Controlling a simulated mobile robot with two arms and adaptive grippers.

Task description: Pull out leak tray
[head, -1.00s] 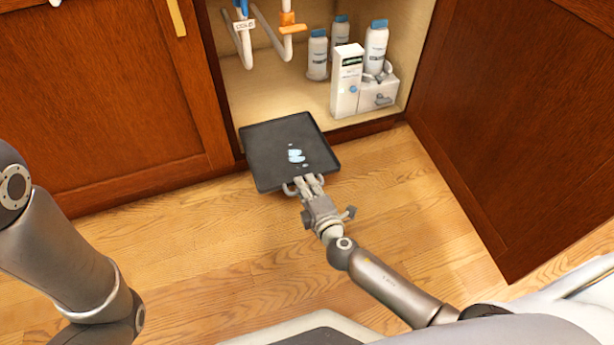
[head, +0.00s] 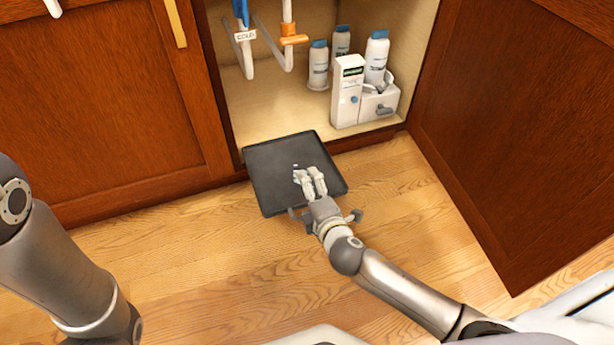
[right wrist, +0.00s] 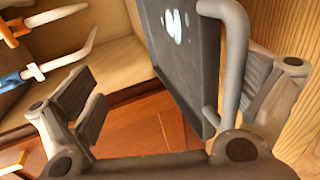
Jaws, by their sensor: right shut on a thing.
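The leak tray (head: 270,165) is dark, shallow and square, and sticks out past the cabinet's front edge over the floor. My right gripper (head: 308,180) overlaps its near side in the head view and hides most of the pale liquid on it. In the right wrist view the tray (right wrist: 185,60) and its grey bar handle (right wrist: 235,60) lie between the fingers of my right gripper (right wrist: 175,95), with the handle close to the right finger. The gripper is shut on the tray's handle. My left arm is at the left edge; its gripper is out of view.
The open cabinet holds several white bottles (head: 376,60), a white box (head: 347,92) and a grey-white caddy (head: 380,100). Pipes (head: 245,55) hang at its left. An open wooden door (head: 510,130) stands at right. The wooden floor (head: 200,260) in front is clear.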

